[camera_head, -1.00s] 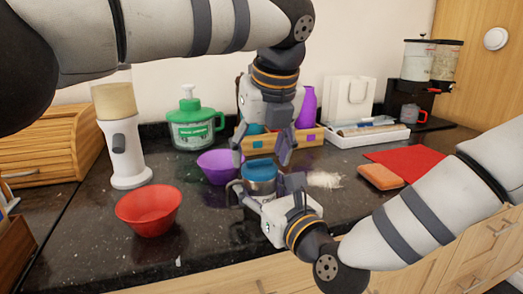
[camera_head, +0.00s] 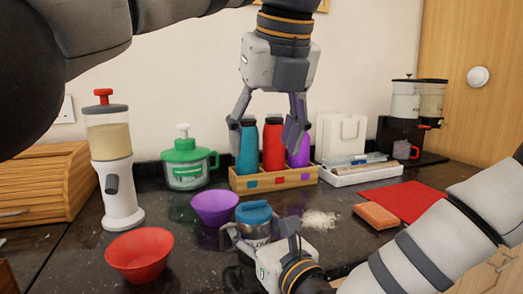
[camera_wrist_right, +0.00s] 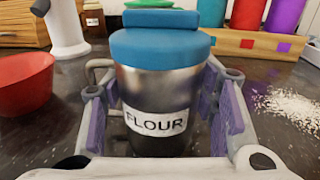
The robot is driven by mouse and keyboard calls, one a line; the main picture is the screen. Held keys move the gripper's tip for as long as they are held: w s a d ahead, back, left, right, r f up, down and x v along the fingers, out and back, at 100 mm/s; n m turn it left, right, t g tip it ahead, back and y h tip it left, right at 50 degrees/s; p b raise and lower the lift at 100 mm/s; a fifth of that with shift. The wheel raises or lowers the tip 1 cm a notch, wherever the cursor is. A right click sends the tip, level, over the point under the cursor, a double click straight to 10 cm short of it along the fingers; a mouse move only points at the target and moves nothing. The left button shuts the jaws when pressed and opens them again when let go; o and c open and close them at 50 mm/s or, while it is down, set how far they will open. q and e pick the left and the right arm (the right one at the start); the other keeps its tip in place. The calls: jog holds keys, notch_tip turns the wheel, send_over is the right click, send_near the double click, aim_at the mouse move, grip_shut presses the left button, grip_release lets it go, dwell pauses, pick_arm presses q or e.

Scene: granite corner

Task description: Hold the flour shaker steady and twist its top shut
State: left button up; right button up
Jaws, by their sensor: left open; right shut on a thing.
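The flour shaker (camera_head: 257,232) stands upright on the dark counter, with a steel body and a blue top (camera_head: 254,210). In the right wrist view, the shaker's body (camera_wrist_right: 155,90) carries a FLOUR label. Its blue top (camera_wrist_right: 160,45) sits on the body; I cannot tell how tightly it is turned. My right gripper (camera_head: 261,238) is shut around the body, one finger on each side. My left gripper (camera_head: 266,137) is open and empty, above the shaker and apart from its top, with its fingers pointing down.
A purple bowl (camera_head: 214,207) and a red bowl (camera_head: 139,255) stand to the left. Spilled white powder (camera_head: 320,220) and an orange sponge (camera_head: 376,215) lie to the right. Behind are a wooden bottle crate (camera_head: 272,179), a green-lidded jug (camera_head: 187,172) and a white dispenser (camera_head: 119,190).

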jog(key=shift+f, duration=0.1)
jog(key=o, duration=1.3)
jog(key=shift+o, duration=0.2)
jog(key=shift+s, duration=0.1)
